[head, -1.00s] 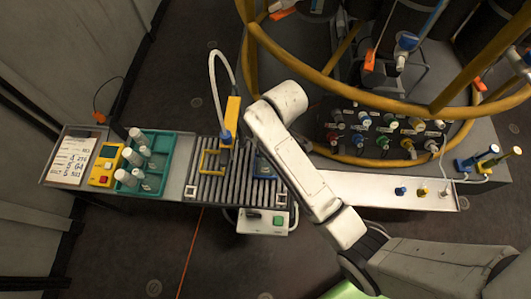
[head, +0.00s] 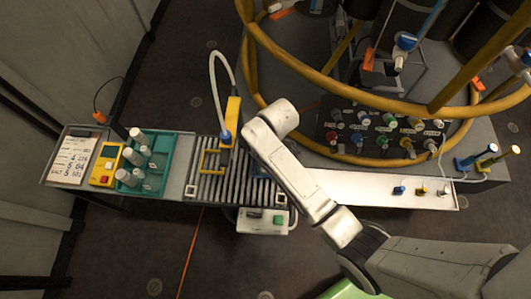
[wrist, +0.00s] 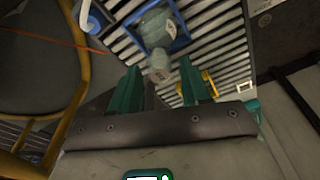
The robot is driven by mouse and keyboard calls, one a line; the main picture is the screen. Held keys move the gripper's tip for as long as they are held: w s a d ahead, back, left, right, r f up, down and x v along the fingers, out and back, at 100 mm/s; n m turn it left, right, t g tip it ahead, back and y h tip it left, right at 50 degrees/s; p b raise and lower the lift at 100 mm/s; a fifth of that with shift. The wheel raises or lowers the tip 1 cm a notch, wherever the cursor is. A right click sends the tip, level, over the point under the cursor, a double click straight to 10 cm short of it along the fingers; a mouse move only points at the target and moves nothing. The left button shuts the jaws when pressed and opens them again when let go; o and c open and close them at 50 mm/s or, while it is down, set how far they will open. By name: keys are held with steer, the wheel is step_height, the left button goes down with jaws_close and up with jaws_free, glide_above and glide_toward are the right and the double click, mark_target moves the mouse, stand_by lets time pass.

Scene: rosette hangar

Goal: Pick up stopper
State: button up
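In the wrist view, a grey bottle (wrist: 157,30) stands in a blue square frame on the rollers. A lighter grey piece with a small dark mark, which looks like its stopper (wrist: 160,67), is at the end nearer me. My gripper (wrist: 160,88) is open, its two green fingers apart. The stopper shows in the gap between and just beyond the fingertips, and I see no contact.
A roller conveyor (head: 207,187) carries a yellow frame (head: 203,160) beside a yellow post with a hose. A teal tray (head: 163,146) of several bottles and a yellow box (head: 106,164) stand left. A large yellow ring rail (head: 350,90) curves behind my arm.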

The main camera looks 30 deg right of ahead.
steer(key=c, duration=0.6)
steer(key=shift+r, duration=0.15)
steer(key=shift+r, duration=0.55)
steer(key=s+a+r+p, duration=0.1)
steer(key=s+r+p, duration=0.3)
steer(key=s+r, duration=1)
step_height(320, 180, up, 2)
steer(key=shift+a+r, duration=0.1)
steer(key=shift+a, duration=0.15)
stand_by(0.3)
